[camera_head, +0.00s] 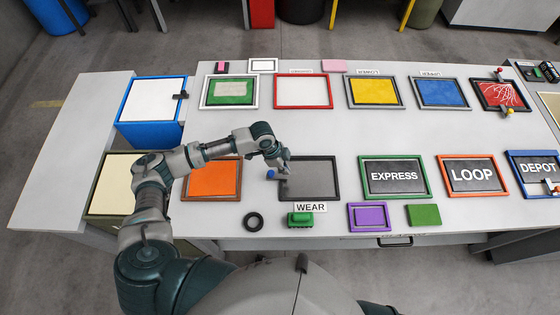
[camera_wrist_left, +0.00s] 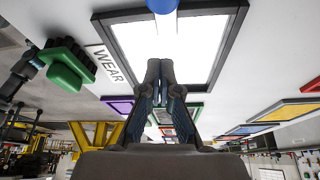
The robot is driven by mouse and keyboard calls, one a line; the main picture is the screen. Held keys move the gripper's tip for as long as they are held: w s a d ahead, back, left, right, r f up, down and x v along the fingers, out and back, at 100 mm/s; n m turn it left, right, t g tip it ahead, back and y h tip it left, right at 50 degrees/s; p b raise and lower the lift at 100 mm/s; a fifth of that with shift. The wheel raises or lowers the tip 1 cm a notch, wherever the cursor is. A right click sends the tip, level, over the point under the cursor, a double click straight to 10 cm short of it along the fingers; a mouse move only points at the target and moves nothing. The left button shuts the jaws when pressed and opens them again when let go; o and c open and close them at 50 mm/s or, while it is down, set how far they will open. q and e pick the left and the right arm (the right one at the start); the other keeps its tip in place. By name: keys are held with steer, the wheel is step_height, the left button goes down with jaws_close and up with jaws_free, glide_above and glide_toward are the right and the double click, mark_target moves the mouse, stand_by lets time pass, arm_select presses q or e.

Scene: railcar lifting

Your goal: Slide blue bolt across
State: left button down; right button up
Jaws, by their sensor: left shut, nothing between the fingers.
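A small blue bolt knob (camera_head: 271,174) shows at the left edge of a dark-framed grey panel (camera_head: 318,181) marked WEAR. In the left wrist view the blue end (camera_wrist_left: 162,5) is cut off by the top edge, with a pale rod below it, over the panel, which looks bright white there. My left gripper (camera_head: 286,177) is just right of the blue knob, over the panel's left part. Its fingers (camera_wrist_left: 160,68) are shut and empty. I cannot tell whether they touch the bolt or panel. My right gripper is not in view.
A black ring (camera_head: 253,221), a green block (camera_head: 300,219) and a purple frame (camera_head: 369,217) lie along the front edge. An orange panel (camera_head: 213,180) is left, partly behind my arm. EXPRESS (camera_head: 394,177) and LOOP (camera_head: 472,177) boards stand right. The table's middle strip is clear.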

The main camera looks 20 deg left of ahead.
mark_target(269, 174)
arm_select(q)
steer(key=shift+x, duration=1.05)
steer(key=shift+s+a+f+p, duration=0.1)
steer(key=shift+a+p, duration=0.05)
steer(key=shift+a, duration=0.45)
steer(key=shift+a+f+p, duration=0.1)
steer(key=shift+a+p, duration=0.05)
steer(key=shift+a, duration=0.4)
steer(key=shift+s+a+f, duration=0.15)
steer(key=shift+a+f, duration=0.05)
steer(key=shift+a, duration=0.6)
steer(key=a+p, duration=0.1)
steer(key=s+a, duration=0.1)
steer(key=a, duration=0.1)
steer(key=shift+a+r+p, duration=0.1)
steer(key=shift+r+p, duration=0.1)
steer(key=shift+p, duration=0.2)
steer(key=shift+s+a, duration=0.1)
steer(key=shift+a, duration=0.15)
steer(key=shift+f, duration=0.15)
